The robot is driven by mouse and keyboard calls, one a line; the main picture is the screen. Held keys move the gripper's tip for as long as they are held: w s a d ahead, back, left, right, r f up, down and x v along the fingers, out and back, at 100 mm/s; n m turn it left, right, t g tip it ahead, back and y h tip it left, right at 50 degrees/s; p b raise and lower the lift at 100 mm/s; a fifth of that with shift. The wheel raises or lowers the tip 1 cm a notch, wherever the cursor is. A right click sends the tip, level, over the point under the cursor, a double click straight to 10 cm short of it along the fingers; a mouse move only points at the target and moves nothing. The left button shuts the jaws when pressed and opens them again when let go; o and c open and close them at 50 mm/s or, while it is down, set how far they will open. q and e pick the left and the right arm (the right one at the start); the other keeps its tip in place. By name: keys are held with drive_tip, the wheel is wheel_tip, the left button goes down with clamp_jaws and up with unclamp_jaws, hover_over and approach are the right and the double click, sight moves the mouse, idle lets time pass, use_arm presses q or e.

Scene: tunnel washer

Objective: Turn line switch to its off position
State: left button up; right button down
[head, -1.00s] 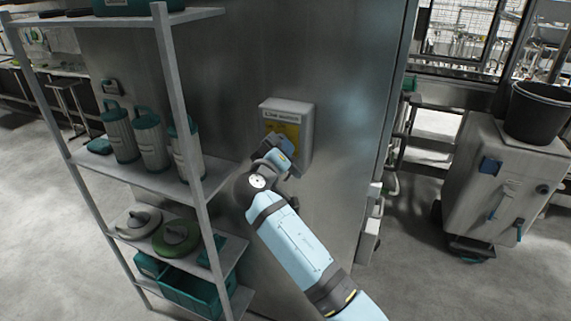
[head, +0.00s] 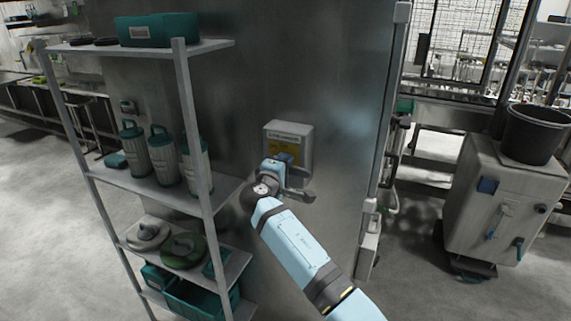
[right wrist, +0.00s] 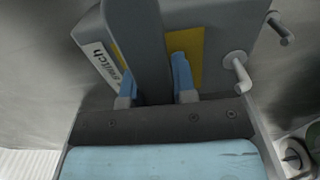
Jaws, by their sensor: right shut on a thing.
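The line switch is a pale grey box (head: 301,139) with a yellow plate and a label, mounted on the steel wall. In the right wrist view its box (right wrist: 211,20) is close and rotated, with part of the word "switch" readable. A dark grey bar, its handle (right wrist: 140,40), runs between the two blue fingers of my right gripper (right wrist: 153,88). My right gripper (head: 285,161) is at the lower front of the box and is shut on the handle. The wrist and fingers hide part of the yellow plate in the head view. My left gripper is not in view.
A shelf rack (head: 195,110) with canisters, lids and teal bins stands just left of my right arm. Grey pegs (right wrist: 236,70) stick out beside the box in the wrist view. A grey cart (head: 500,205) with a black bucket (head: 535,133) stands at the right.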

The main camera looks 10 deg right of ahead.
drive_tip(key=shift+r, duration=0.3)
drive_tip(key=c, duration=1.1)
unclamp_jaws()
drive_tip(key=shift+w, duration=0.1)
drive_tip(key=shift+o, duration=0.9)
drive_tip(key=shift+f, duration=0.2)
drive_tip(key=shift+s+a+f, duration=0.1)
drive_tip(key=shift+s+a, duration=0.1)
drive_tip(key=shift+s, duration=0.15)
drive_tip(key=b+v, duration=0.3)
drive_tip(key=v, duration=1)
